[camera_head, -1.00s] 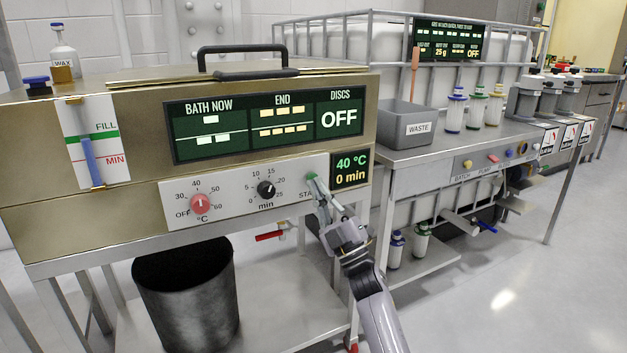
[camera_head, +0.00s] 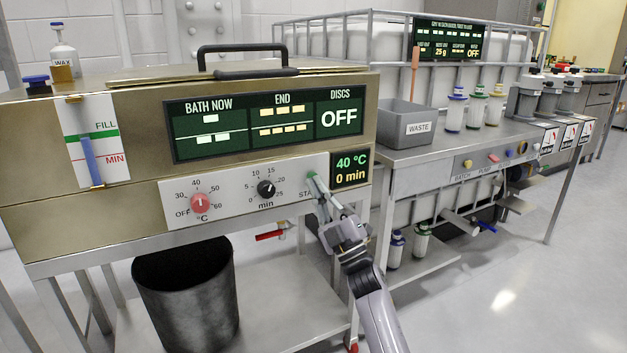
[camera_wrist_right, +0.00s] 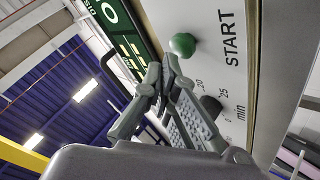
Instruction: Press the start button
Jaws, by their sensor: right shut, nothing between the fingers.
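The green round start button (camera_wrist_right: 182,45) stands out from the white panel (camera_wrist_right: 215,80) beside the word START in the right wrist view. My right gripper (camera_wrist_right: 160,80) is shut and empty, with its fingertips just short of the button in that view; I cannot tell the exact gap. In the head view my right gripper (camera_head: 322,192) reaches up to the right end of the control panel and hides part of the START label. The display (camera_head: 350,169) above it reads 40 °C and 0 min. My left gripper is not in view.
A red temperature knob (camera_head: 200,203) and a black timer knob (camera_head: 266,189) sit left of the gripper. The big screen (camera_head: 268,123) shows DISCS OFF. A dark bin (camera_head: 186,300) stands below. A grey waste tub (camera_head: 407,125) is to the right. The floor at right is clear.

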